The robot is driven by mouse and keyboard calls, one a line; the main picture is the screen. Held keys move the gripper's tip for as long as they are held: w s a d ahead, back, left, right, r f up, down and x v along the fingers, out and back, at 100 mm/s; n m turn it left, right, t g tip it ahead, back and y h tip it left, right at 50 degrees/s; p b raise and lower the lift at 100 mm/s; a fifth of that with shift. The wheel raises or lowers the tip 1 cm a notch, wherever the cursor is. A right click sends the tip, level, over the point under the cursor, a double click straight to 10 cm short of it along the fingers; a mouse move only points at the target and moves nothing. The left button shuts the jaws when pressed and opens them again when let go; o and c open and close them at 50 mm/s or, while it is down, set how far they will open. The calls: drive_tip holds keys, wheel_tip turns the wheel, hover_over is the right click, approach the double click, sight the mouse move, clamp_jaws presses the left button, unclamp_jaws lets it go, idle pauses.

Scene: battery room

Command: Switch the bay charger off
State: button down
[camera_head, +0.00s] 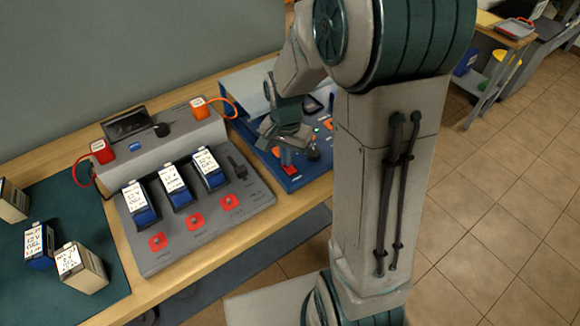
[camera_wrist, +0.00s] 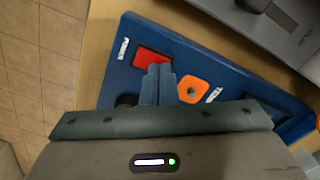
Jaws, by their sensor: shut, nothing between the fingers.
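A grey charger (camera_head: 165,258) on the bench holds three blue batteries in its bays, with a red button in front of each. To its right is a blue panel (camera_head: 323,168); in the wrist view the panel (camera_wrist: 118,68) carries a red switch (camera_wrist: 146,58) marked POWER and an orange button (camera_wrist: 192,90) marked TEST. My gripper (camera_head: 287,160) is shut and empty over the blue panel. In the wrist view its fingertips (camera_wrist: 160,70) overlap the red switch's lower edge; I cannot tell whether they touch it. My fingers hide part of the panel.
Red and orange clamps (camera_head: 102,151) with cables sit on the grey charger's back ledge, beside a dark screen (camera_head: 126,123). Loose batteries (camera_head: 82,268) stand on a green mat (camera_head: 112,298) at left. A black knob (camera_head: 313,153) rises from the blue panel close to my gripper.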

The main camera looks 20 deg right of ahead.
drive_tip(key=shift+f, duration=0.2)
drive_tip(key=shift+r+p, duration=2.5)
drive_tip(key=shift+r, duration=1)
drive_tip(key=s+r+n+t, duration=0.3)
drive_tip(key=s+r+n, duration=0.5)
drive_tip(key=s+r, duration=0.3)
drive_tip(key=shift+s+r, duration=0.4)
drive_tip(key=shift+s, duration=1.3)
